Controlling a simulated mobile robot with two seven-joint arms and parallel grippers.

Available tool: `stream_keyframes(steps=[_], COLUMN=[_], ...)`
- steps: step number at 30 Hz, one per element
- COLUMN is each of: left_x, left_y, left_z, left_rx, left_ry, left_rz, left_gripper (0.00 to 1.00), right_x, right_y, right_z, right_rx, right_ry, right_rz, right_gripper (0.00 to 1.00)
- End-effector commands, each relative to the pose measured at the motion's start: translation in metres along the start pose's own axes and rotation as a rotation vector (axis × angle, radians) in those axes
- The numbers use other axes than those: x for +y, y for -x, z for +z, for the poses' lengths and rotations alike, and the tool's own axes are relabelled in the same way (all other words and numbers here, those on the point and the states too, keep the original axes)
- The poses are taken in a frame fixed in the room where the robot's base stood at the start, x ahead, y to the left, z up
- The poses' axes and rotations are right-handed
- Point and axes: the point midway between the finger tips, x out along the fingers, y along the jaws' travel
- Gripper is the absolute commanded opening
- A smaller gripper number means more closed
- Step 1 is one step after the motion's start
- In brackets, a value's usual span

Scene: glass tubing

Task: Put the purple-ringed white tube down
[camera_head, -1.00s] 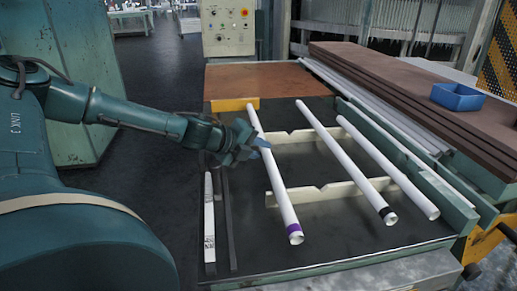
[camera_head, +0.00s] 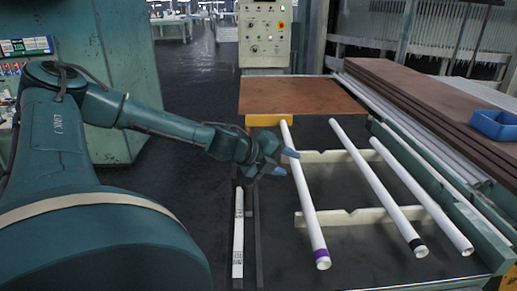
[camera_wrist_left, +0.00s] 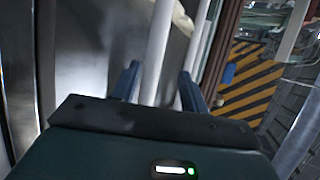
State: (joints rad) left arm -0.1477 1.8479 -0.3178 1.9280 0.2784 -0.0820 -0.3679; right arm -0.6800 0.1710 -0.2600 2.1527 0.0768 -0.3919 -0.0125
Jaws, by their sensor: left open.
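The purple-ringed white tube (camera_head: 305,200) lies lengthwise across the notched cream supports, leftmost of three long white tubes. Its purple ring is at the near end; its far end is by a yellow block. My left gripper (camera_head: 285,162) is open at the tube's left side, around the far support, with its fingertips close to the tube. Whether they touch it is unclear. In the left wrist view, a white tube (camera_wrist_left: 157,50) runs between the spread fingers of the left gripper (camera_wrist_left: 159,74). My right gripper is not in view.
A black-ringed tube (camera_head: 375,185) and a plain tube (camera_head: 425,200) lie to the right. The cream supports (camera_head: 360,217) cross the dark bench. A labelled white strip (camera_head: 238,235) lies at left. A blue bin (camera_head: 494,125) sits on brown boards at right.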

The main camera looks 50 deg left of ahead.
Motion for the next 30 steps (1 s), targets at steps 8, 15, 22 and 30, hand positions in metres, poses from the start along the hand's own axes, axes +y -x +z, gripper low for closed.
stream_keyframes(steps=[8, 15, 22, 30], left_x=[-0.004, -0.002, 0.000, 0.000], left_y=[0.025, 0.046, 0.075, 0.097], left_z=[-0.001, -0.001, 0.000, -0.002], left_rx=[0.002, 0.002, -0.001, 0.003], left_ry=[-0.003, -0.005, -0.003, 0.001], left_rz=[-0.005, -0.006, -0.004, -0.002], left_gripper=[0.45, 0.45, 0.45, 0.45], right_x=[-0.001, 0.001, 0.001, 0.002], right_y=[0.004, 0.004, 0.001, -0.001], right_z=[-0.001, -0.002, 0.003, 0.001], right_rx=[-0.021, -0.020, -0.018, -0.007], right_ry=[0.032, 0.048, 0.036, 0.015], right_rz=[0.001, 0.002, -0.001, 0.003], right_gripper=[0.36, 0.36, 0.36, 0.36])
